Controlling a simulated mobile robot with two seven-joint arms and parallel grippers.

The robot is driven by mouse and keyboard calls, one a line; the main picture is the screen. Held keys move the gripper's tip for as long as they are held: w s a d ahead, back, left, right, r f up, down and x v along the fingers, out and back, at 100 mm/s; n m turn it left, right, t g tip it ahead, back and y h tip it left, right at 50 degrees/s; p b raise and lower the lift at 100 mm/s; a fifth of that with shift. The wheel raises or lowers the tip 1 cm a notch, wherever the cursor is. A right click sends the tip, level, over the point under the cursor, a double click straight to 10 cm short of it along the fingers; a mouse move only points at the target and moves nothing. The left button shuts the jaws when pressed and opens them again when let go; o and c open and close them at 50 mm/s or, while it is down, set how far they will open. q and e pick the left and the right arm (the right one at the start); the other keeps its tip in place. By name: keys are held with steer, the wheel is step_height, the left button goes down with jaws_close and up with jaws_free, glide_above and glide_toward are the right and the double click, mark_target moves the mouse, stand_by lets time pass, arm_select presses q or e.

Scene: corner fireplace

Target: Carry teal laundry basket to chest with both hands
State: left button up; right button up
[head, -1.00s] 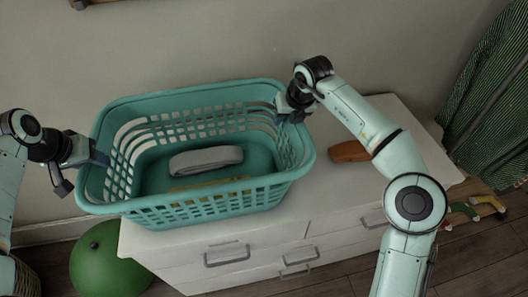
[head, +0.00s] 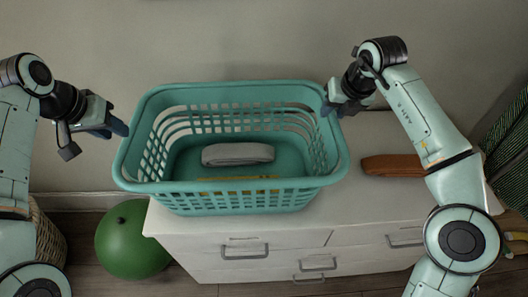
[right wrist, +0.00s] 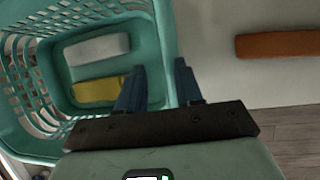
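The teal laundry basket (head: 235,198) rests upright on the white chest (head: 385,215). A folded grey cloth (head: 237,154) and something yellow (head: 240,179) lie inside it; both also show in the right wrist view. My left gripper (head: 119,128) is beside the basket's left rim, apart from it; its fingers overlap, so its opening is unclear. My right gripper (head: 331,107) is at the right rim. In the right wrist view its two fingers (right wrist: 160,85) stand apart, with the rim between them; whether they touch it is unclear.
A brown item (head: 392,165) lies on the chest top right of the basket. A green ball (head: 132,240) and a wicker basket (head: 48,240) stand on the floor at the left. Green striped cloth (head: 510,145) hangs at the right. A wall is behind the chest.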

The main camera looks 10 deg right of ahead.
steer(key=v, duration=0.3)
steer(key=shift+s+r, duration=0.15)
steer(key=shift+r, duration=0.25)
